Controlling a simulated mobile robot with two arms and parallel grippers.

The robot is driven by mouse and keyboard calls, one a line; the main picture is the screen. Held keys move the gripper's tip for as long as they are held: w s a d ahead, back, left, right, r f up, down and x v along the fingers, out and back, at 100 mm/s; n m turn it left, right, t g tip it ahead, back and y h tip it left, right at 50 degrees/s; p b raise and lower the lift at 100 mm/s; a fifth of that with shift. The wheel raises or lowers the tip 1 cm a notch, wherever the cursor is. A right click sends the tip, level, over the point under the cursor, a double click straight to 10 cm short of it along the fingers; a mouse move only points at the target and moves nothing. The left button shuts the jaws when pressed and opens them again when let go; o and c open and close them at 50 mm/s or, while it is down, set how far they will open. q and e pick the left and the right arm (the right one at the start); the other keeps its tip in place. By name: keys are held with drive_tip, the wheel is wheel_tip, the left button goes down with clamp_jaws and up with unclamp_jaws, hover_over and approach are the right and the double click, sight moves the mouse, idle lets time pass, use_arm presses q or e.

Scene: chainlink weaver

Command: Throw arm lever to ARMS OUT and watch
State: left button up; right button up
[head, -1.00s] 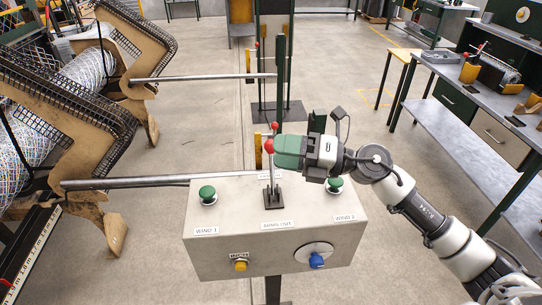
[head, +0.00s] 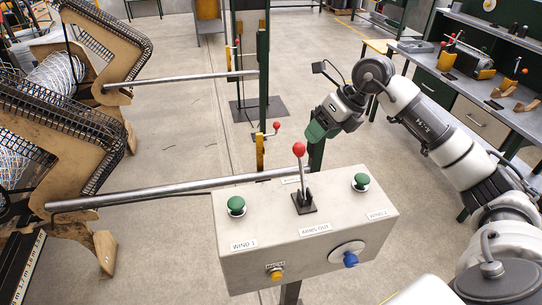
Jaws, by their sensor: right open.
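The arm lever (head: 299,150) has a red knob and stands on a dark base on top of the grey control box (head: 240,265). It looks near upright, leaning slightly left in the picture. An ARMS OUT label (head: 315,229) is on the box in front of it; writing on the label behind it is too small to read. My right gripper (head: 316,131), with green fingers, is beyond the lever and to its right, apart from it, open and empty. Long silver bars (head: 180,188) and (head: 180,80) reach right from the wooden frames. My left gripper is not in view.
Green buttons (head: 236,205) and (head: 361,181) flank the lever. A yellow button (head: 276,275) and a blue knob (head: 350,259) are on the box front. Wooden frames with wire mesh (head: 80,135) stand left. A workbench (head: 480,110) stands right.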

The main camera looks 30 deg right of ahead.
sight(301, 157)
drive_tip(key=p+x, duration=0.1)
drive_tip(key=x, duration=0.2)
drive_tip(key=p+x, duration=0.1)
drive_tip(key=x, duration=0.2)
drive_tip(key=p+x, duration=0.1)
drive_tip(key=x, duration=0.2)
drive_tip(key=shift+d+f, duration=0.15)
drive_tip(key=shift+f, duration=0.6)
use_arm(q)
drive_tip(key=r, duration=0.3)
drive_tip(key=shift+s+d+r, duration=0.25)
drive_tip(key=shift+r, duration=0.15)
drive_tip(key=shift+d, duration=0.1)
use_arm(e)
drive_tip(key=shift+c, duration=0.3)
